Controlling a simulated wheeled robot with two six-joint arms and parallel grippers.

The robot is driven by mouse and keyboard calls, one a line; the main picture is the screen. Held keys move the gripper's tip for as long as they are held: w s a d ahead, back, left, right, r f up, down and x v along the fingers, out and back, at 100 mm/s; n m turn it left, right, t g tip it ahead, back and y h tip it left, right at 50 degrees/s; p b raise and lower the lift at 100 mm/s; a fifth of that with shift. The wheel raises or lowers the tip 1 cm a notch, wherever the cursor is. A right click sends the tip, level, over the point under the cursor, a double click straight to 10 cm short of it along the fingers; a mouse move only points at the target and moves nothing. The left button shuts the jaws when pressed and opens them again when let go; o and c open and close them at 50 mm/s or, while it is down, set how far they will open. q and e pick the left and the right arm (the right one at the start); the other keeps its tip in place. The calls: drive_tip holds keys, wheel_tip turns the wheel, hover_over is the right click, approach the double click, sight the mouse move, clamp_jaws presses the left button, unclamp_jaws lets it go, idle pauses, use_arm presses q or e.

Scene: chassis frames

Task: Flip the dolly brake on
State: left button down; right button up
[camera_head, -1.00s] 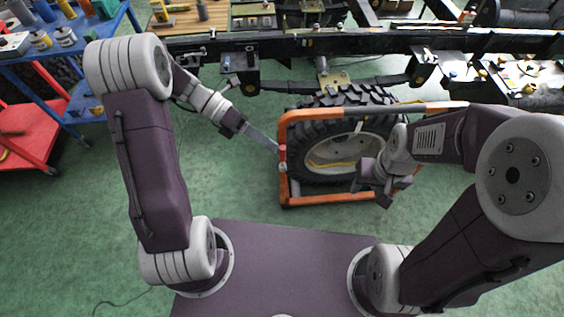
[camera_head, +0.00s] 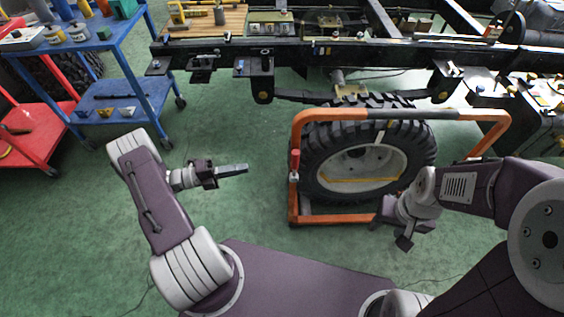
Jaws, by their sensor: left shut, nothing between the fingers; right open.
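The orange dolly (camera_head: 330,219) stands on the floor right of centre and holds a large black tyre (camera_head: 424,150) with a pale rim (camera_head: 375,160). A small red lever (camera_head: 295,159) stands about upright on its left post, above a pale mount (camera_head: 294,176). My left gripper (camera_head: 236,170) is shut and empty, left of the lever and clearly apart from it, pointing right towards it. My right gripper (camera_head: 390,232) is open and empty in front of the dolly's lower right part. My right arm hides part of the dolly's right side.
A black chassis frame (camera_head: 330,52) runs across the back, behind the dolly. A blue cart (camera_head: 140,72) with cans and a red cart (camera_head: 35,130) stand at the left. Green floor (camera_head: 250,120) is clear between the blue cart and the dolly.

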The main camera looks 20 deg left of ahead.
sight(293, 158)
use_arm(q)
drive_tip(key=x, duration=1.4)
drive_tip(key=shift+b, duration=0.4)
drive_tip(key=shift+a+r, duration=0.1)
drive_tip(key=d+y+p, duration=0.1)
drive_tip(key=p, duration=0.1)
drive_tip(key=d+r+g+y+p, duration=0.1)
drive_tip(key=p, duration=0.2)
drive_tip(key=d+r+p, duration=0.1)
drive_tip(key=p, duration=0.1)
drive_tip(key=shift+w+d+m+y+p, duration=0.15)
drive_tip(key=shift+w+m+y+p, duration=0.15)
drive_tip(key=shift+w+y+p, duration=0.1)
drive_tip(key=w+d+f+g+y+p, duration=0.2)
drive_tip(key=d+f+y+p, duration=0.1)
drive_tip(key=d+y+p, duration=0.2)
drive_tip(key=shift+d+f+m+g+y, duration=0.35)
drive_tip(key=shift+d+y, duration=0.35)
drive_tip(key=shift+d, duration=0.6)
